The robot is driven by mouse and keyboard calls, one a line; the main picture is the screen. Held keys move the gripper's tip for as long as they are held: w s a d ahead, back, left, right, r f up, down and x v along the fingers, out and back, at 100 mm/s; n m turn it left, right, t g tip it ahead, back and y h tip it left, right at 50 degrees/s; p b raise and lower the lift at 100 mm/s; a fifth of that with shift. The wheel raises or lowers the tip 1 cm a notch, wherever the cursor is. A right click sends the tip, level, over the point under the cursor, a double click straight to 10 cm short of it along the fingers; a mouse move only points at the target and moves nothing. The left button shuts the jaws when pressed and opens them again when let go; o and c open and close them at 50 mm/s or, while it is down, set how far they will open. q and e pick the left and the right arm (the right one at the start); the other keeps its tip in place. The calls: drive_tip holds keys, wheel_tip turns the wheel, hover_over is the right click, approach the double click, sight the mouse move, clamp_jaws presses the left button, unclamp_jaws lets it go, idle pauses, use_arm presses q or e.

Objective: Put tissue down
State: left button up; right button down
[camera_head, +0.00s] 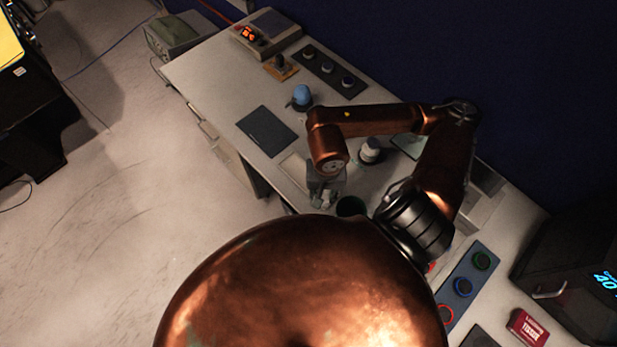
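A small red box with white lettering that reads like "tissue" (527,327) rests on the counter at the lower right, in front of a black appliance. A copper arm, which appears to be my right, rises from the right of my body and bends back leftward. Its gripper (324,200) points down over the front part of the counter, far from the red box. The fingers are small and dark in this view, so I cannot tell whether they are open or shut, or hold anything. My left gripper is not in view.
The long counter (212,80) carries a dark flat pad (266,131), a blue rounded object (301,96), a white-topped item (371,149) and a dark green round container (350,206) beside the gripper. A button panel (465,285) and black appliance (580,270) stand right. Floor is open left.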

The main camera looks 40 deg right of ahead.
drive_tip(key=shift+w+d+f+b, duration=0.25)
drive_tip(key=shift+w+f+b, duration=0.4)
drive_tip(key=shift+b, duration=0.5)
drive_tip(key=shift+w+d+b, duration=0.1)
drive_tip(key=shift+w+b, duration=0.2)
drive_tip(key=shift+w, duration=0.05)
drive_tip(key=w+d+f+p, duration=0.1)
drive_tip(key=w+f, duration=0.1)
drive_tip(key=w, duration=0.1)
drive_tip(key=w+d+f+p, duration=0.1)
drive_tip(key=w+f, duration=0.1)
drive_tip(key=w, duration=0.1)
drive_tip(key=w+d+f+p, duration=0.1)
drive_tip(key=w+f, duration=0.2)
drive_tip(key=shift+w+d, duration=0.15)
drive_tip(key=shift+d, duration=0.15)
drive_tip(key=shift+w+d+f, duration=0.15)
drive_tip(key=shift+w+f, duration=0.25)
drive_tip(key=shift+f, duration=0.1)
wheel_tip(320, 180, down, 3)
drive_tip(key=shift+w+r+p, duration=0.1)
drive_tip(key=shift+w+p, duration=0.05)
drive_tip(key=shift+p, duration=0.5)
drive_tip(key=shift+d+f, duration=0.1)
drive_tip(key=shift+f, duration=0.2)
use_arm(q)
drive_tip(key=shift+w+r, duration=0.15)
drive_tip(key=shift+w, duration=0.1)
